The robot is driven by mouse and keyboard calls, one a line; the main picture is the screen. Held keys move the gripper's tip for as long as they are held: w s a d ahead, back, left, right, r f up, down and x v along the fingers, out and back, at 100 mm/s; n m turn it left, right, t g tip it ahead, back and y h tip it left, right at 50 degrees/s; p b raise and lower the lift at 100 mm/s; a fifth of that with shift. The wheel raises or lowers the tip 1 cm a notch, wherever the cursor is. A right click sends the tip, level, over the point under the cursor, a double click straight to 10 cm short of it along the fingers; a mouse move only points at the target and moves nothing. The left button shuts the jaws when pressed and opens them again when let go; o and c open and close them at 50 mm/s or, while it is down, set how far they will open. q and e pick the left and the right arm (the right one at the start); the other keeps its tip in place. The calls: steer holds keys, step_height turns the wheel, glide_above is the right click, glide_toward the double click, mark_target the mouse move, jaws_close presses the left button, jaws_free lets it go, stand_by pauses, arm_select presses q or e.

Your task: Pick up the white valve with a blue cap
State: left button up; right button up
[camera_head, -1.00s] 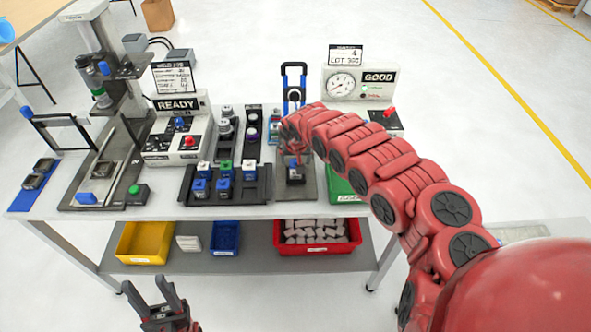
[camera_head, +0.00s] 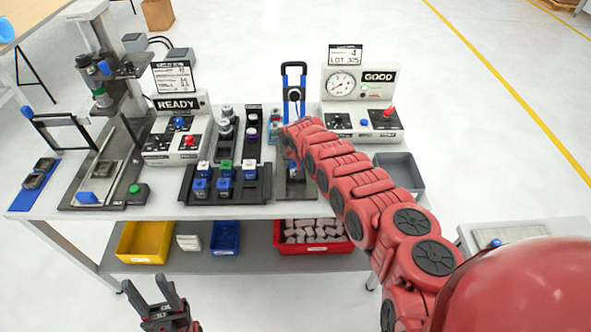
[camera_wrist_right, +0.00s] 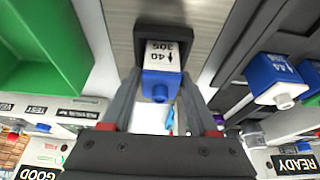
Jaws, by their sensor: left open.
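A white valve with a blue cap (camera_wrist_right: 160,80) sits at a dark square holder in the right wrist view. Its white face carries dark print. My right gripper (camera_wrist_right: 162,92) has one finger on each side of the cap, very close to it; I cannot tell whether both touch. In the head view my red right arm mostly hides this hand, over a dark fixture (camera_head: 294,190). My left gripper (camera_head: 151,287) is open and empty, low in front of the table. More white valves with blue caps (camera_head: 201,187) stand in a black tray (camera_head: 240,199).
A grey bin (camera_head: 400,170) is beside my right arm. A green bin (camera_wrist_right: 45,45) shows in the right wrist view. A press (camera_head: 105,60) stands at the left.

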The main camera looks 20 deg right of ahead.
jaws_close()
steer(key=shift+r, duration=0.15)
